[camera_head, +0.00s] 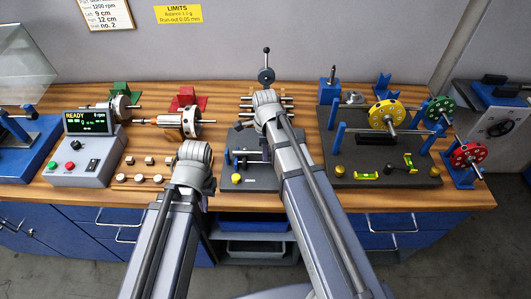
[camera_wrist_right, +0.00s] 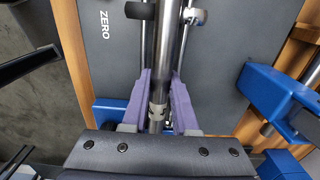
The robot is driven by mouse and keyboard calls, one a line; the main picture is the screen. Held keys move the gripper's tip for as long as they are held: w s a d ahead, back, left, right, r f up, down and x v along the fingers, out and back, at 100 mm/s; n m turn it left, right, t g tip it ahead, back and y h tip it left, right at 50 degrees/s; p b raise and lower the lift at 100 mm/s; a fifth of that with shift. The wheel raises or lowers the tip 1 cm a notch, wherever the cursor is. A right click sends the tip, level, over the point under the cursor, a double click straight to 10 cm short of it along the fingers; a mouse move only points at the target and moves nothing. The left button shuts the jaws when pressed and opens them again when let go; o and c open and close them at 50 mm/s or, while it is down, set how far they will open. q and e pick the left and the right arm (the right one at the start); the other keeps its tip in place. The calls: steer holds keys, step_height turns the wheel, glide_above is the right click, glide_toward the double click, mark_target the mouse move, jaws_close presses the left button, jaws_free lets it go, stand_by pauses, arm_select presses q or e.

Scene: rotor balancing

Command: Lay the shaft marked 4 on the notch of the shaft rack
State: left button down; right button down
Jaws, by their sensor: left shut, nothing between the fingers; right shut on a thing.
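My right gripper (camera_wrist_right: 164,105) is shut on a grey metal shaft (camera_wrist_right: 172,50) in the right wrist view. The shaft runs up the picture between the purple fingers, with a collar near the gripper. No number is readable on it.
A dark base plate marked ZERO (camera_wrist_right: 92,60) lies below the right gripper. A control box (camera_head: 88,160) and small weights (camera_head: 140,179) are at left. A rotor stand with a yellow wheel (camera_head: 386,115) is at right. A post with a ball (camera_head: 266,50) stands behind.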

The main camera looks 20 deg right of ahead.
steer(key=shift+r, duration=0.1)
step_height(320, 180, up, 6)
steer(key=p, duration=0.6)
stand_by(0.6)
